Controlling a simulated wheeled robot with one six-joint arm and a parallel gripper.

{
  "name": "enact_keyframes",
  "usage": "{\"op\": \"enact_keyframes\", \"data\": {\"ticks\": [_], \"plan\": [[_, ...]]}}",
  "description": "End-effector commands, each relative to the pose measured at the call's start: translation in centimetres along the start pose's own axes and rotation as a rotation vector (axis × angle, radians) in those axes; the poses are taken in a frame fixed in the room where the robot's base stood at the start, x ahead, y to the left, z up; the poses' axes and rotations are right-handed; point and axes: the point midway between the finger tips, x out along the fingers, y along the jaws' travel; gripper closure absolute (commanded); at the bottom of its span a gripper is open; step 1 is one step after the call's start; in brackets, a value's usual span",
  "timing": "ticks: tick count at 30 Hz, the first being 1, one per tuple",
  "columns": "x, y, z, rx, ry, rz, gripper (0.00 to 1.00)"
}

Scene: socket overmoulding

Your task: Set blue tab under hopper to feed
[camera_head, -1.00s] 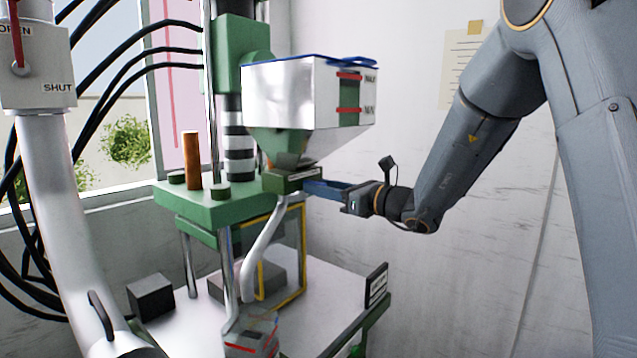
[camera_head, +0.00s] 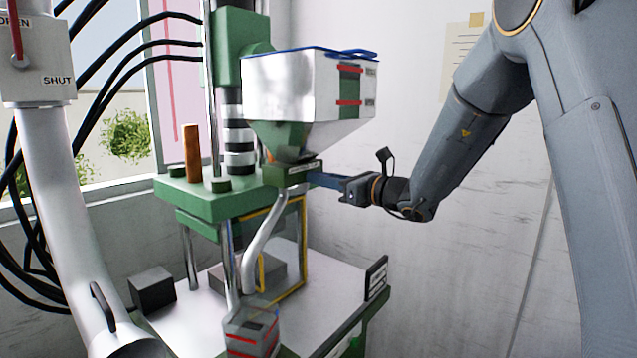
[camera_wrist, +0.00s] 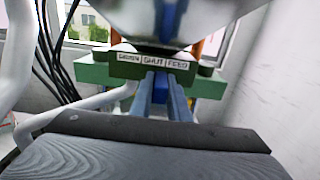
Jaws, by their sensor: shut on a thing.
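The hopper (camera_head: 305,90) is a white box with a blue rim and a tapered bottom above a green block (camera_head: 290,174). In the wrist view, the block carries a label strip (camera_wrist: 151,61) reading DRAIN, SHUT and FEED from left to right. The bright blue tab (camera_wrist: 160,88) sticks out below the strip, around the border between SHUT and FEED. My gripper (camera_wrist: 161,78) is shut on the tab, with its slate-blue fingers on either side. In the head view my gripper (camera_head: 322,181) reaches the block from the right. The tab's inner end is hidden.
A green press platform (camera_head: 215,200) and an orange-brown cylinder (camera_head: 192,153) stand left of the hopper. A bent silver pipe (camera_head: 262,240) runs down from the block. A white column with an OPEN/SHUT lever (camera_head: 16,40) stands far left. The wall side on the right is free.

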Motion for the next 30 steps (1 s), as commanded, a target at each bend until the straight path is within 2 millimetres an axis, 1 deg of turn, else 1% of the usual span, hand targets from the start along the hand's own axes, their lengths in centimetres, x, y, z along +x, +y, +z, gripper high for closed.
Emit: {"op": "enact_keyframes", "data": {"ticks": [1, 4, 6, 14, 15, 18, 26, 30], "plan": [[0.0, -1.2, -0.2, -0.003, -0.003, -0.003, 1.0], [0.0, -2.5, -0.1, -0.002, -0.002, -0.003, 1.0], [0.0, -2.9, -0.1, -0.002, -0.002, -0.002, 1.0], [-0.2, -3.1, 0.1, -0.002, -0.001, -0.006, 1.0], [-0.2, -3.1, 0.1, -0.002, -0.001, -0.006, 0.79], [-0.2, -3.1, 0.1, -0.002, -0.001, -0.005, 0.66], [0.0, -2.8, 0.1, -0.002, -0.001, 0.0, 0.66], [-0.9, -2.9, 0.0, -0.002, -0.002, -0.002, 0.66]]}}
